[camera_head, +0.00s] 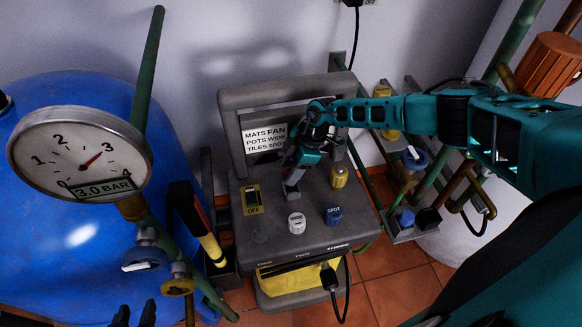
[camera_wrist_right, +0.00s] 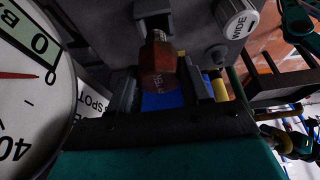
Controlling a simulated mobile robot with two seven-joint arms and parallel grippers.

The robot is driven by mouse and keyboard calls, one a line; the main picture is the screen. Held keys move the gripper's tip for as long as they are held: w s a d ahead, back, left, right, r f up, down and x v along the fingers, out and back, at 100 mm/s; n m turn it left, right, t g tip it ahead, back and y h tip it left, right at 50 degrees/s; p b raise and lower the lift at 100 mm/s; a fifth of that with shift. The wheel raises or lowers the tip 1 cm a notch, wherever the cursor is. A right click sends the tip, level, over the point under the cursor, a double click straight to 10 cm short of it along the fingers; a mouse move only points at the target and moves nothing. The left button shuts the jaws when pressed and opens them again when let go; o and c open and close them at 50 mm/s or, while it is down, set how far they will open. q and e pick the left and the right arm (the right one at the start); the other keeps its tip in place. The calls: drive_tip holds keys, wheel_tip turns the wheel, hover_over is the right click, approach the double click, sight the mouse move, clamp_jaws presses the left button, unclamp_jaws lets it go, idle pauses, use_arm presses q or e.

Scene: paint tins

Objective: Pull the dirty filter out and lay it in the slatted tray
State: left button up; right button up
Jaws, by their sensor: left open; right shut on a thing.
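My right gripper (camera_head: 293,177) reaches down to the top of the grey machine (camera_head: 279,249). In the right wrist view its fingers (camera_wrist_right: 158,88) are shut on a red-brown hexagonal piece (camera_wrist_right: 158,68) with a thread above it, close to a grey fitting (camera_wrist_right: 153,14). Its lettering is unclear, and I cannot tell surely that it is the dirty filter. It is hidden in the head view. A dark slatted thing (camera_wrist_right: 282,78) at the right of the wrist view may be the slatted tray. My left gripper (camera_head: 134,317) is open and empty at the bottom edge of the head view.
A pressure gauge (camera_head: 75,157) stands before a blue tank (camera_head: 75,255) at left. Pipes and a plug cable (camera_head: 330,281) crowd the sides.

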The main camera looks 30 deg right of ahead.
sight(285, 170)
drive_tip(key=shift+r+p, duration=1.15)
drive_tip(key=shift+p, duration=0.2)
drive_tip(key=shift+r, duration=0.85)
drive_tip(key=shift+s, duration=0.1)
